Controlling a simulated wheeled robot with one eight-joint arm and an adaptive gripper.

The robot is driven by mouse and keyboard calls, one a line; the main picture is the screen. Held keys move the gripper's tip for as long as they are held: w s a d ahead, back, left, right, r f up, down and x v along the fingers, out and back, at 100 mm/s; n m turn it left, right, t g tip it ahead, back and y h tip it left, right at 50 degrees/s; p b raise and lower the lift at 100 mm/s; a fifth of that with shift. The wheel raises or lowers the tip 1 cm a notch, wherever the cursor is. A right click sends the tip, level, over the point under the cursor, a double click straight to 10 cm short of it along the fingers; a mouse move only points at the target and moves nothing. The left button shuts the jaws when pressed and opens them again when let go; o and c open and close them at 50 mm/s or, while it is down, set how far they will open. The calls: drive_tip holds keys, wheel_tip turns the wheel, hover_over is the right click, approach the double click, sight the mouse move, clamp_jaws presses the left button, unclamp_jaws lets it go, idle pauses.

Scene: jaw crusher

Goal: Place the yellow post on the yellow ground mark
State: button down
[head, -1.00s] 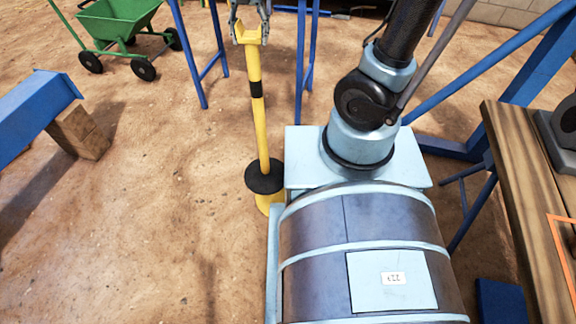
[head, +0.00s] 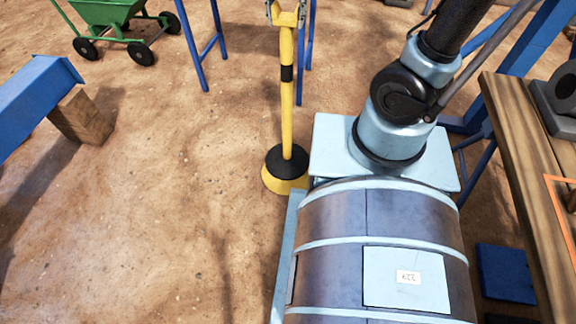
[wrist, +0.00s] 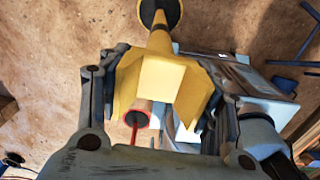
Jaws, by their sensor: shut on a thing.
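The yellow post (head: 287,115) stands roughly upright, with a black band and a round black base (head: 284,160). My gripper (head: 286,14) is shut on its yellow top at the upper edge of the head view. The wrist view shows the yellow top (wrist: 160,80) between the fingers, with the black base beyond it. A yellow shape, seemingly the yellow ground mark (head: 285,186), shows under and around the front of the base. The base covers most of it. I cannot tell whether the base touches the ground.
A green cart (head: 108,14) stands at the back left. A blue beam on a wood block (head: 80,117) is at the left. Blue legs (head: 190,45) rise behind the post. A wooden bench (head: 530,170) is at the right. The sandy ground left of the post is clear.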

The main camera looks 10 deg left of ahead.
sight(286, 47)
idle(0.4)
drive_tip(key=shift+f, duration=5.1)
drive_tip(key=c, duration=0.5)
unclamp_jaws()
